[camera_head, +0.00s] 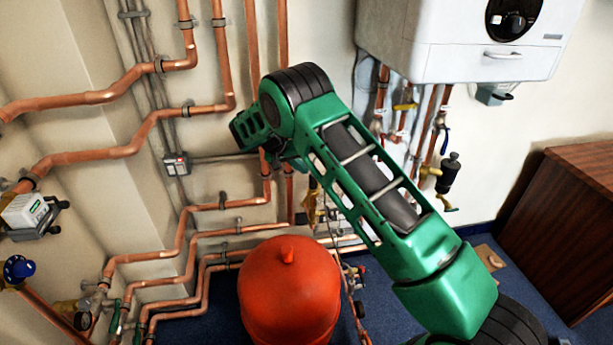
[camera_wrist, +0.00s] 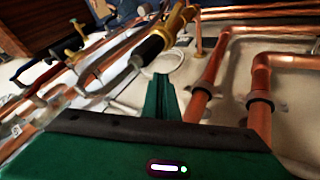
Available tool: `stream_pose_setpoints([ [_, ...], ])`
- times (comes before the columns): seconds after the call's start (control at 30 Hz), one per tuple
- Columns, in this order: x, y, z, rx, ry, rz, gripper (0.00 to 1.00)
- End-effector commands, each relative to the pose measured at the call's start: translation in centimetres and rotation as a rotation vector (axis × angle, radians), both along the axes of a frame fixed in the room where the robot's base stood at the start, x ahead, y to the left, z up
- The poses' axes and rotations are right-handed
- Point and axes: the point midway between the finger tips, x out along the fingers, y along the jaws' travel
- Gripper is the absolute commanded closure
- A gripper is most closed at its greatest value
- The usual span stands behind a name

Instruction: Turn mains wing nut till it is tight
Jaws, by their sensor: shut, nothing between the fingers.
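I cannot pick out the mains wing nut for certain in either view. A brass fitting (camera_wrist: 180,32) with a dark grey, sleeve-like part (camera_wrist: 148,51) beside it lies just beyond my fingertips in the wrist view. My gripper (camera_wrist: 161,84) shows there as green fingers held together, with nothing between them. The fingers look apart from the fitting, though the depth is hard to judge. In the head view my green arm reaches up and left to the wall pipes, and its fingers are hidden. A small brass fitting (camera_head: 312,206) shows below the arm there.
Copper pipes (camera_head: 150,130) run along the left wall, and others (camera_wrist: 262,85) pass close to my fingers on the right. A red tank (camera_head: 289,295) stands below the arm. A white boiler (camera_head: 468,45) hangs at upper right. A brown wooden cabinet (camera_head: 565,220) stands at right.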

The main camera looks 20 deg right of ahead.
Motion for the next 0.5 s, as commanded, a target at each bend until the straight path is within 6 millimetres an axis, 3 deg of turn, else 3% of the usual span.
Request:
stream_pose_setpoints([
  [0.27,-0.2,0.9,1.8,0.009,0.010,0.019,1.00],
  [0.5,1.9,-0.7,3.3,0.115,0.108,0.266,1.00],
])
